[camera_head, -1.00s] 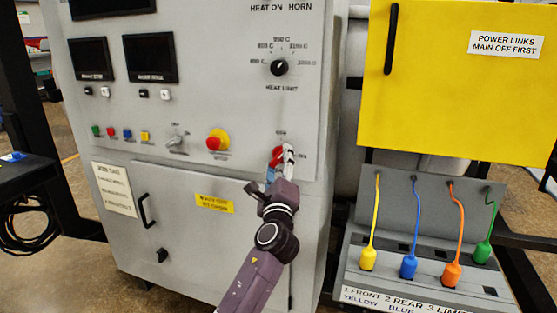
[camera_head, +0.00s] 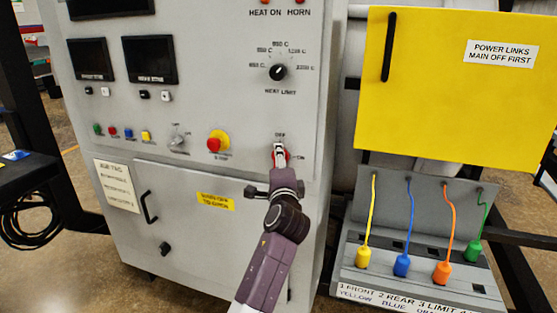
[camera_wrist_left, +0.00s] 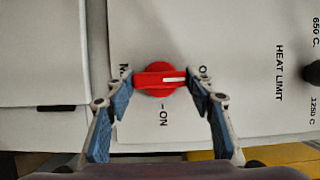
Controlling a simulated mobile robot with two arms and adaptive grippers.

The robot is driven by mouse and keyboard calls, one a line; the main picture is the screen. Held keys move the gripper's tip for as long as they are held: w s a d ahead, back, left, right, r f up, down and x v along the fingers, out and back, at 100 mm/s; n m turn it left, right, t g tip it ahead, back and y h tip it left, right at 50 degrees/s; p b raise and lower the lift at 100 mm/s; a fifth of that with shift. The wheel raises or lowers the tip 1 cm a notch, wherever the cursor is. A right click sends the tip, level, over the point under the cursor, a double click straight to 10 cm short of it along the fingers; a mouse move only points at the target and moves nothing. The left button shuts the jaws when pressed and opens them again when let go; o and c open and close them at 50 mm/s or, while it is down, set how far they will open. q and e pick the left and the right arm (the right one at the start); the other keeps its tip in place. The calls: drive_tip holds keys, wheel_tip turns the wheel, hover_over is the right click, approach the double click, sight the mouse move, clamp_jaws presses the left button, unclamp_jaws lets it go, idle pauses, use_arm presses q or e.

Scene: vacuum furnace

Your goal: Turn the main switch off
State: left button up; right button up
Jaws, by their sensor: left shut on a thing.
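The main switch (camera_head: 271,158) is a red rotary knob low on the right side of the grey panel, between the OFF label above and the ON label to its right. My left gripper (camera_head: 279,150) is on it, partly covering it. In the left wrist view the red knob (camera_wrist_left: 150,77) sits between the two blue-padded fingertips of my left gripper (camera_wrist_left: 158,84), which is shut on it. The knob's white mark points right in that view, toward the partly hidden OFF label, with ON to the side. My right gripper is not in view.
A red emergency button on a yellow base (camera_head: 216,142) and a silver selector (camera_head: 178,140) are to the left. The heat limit dial (camera_head: 278,72) is above. A yellow cover (camera_head: 455,75) and a rack with coloured plugs (camera_head: 400,275) stand to the right.

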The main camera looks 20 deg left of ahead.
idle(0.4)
use_arm(q)
drive_tip(key=o, duration=1.2)
drive_tip(key=shift+c, duration=0.2)
drive_tip(key=v, duration=0.7)
drive_tip(key=shift+s, duration=0.3)
drive_tip(key=shift+f, duration=0.1)
